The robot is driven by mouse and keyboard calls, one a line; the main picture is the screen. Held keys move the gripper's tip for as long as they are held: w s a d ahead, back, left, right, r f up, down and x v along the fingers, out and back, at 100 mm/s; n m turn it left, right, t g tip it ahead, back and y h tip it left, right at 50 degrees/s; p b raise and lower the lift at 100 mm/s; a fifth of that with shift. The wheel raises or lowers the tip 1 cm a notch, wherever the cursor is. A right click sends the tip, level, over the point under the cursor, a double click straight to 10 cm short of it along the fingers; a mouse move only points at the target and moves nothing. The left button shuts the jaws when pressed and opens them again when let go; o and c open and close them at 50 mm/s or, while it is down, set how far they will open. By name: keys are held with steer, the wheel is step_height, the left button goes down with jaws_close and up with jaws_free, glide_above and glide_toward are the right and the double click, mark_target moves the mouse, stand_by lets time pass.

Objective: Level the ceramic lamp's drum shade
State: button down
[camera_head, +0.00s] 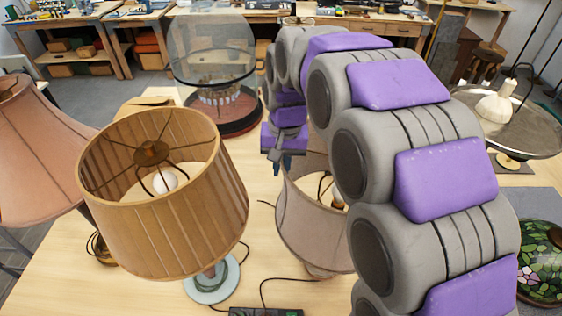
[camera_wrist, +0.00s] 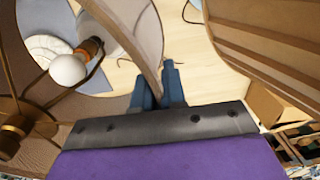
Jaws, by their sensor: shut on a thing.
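My gripper (camera_head: 279,166) is shut on the rim of a pale drum shade (camera_head: 309,228) in the middle of the bench. In the wrist view the blue fingers (camera_wrist: 158,90) stand on either side of the shade's wall (camera_wrist: 134,35). A round bulb (camera_wrist: 68,70) on an orange-brown socket (camera_wrist: 91,46) shows inside the shade, with a white rounded lamp body (camera_wrist: 46,48) below. Dark spokes run to a brass hub (camera_wrist: 14,124). My arm covers much of this lamp in the head view, so I cannot tell exactly how far the shade tilts.
A tan pleated shade (camera_head: 165,215) on a pale blue base (camera_head: 214,283) stands close on the left. A pink shade (camera_head: 40,150) is farther left. A glass dome (camera_head: 213,60) stands behind, a stained-glass shade (camera_head: 541,260) at right. A dark cord (camera_head: 290,280) crosses the bench.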

steer(key=c, duration=1.3)
jaws_free()
steer(key=shift+w+d+r+p, duration=0.15)
steer(key=shift+r+p, duration=0.1)
steer(key=shift+r, duration=2.65)
steer(key=shift+s+d+r+p, duration=0.1)
steer(key=shift+r+p, duration=0.2)
steer(key=shift+r, duration=2.6)
steer(key=shift+w+d+r+p, duration=0.15)
steer(key=shift+r+p, duration=0.1)
steer(key=shift+r, duration=2.65)
steer(key=shift+s+f, duration=0.1)
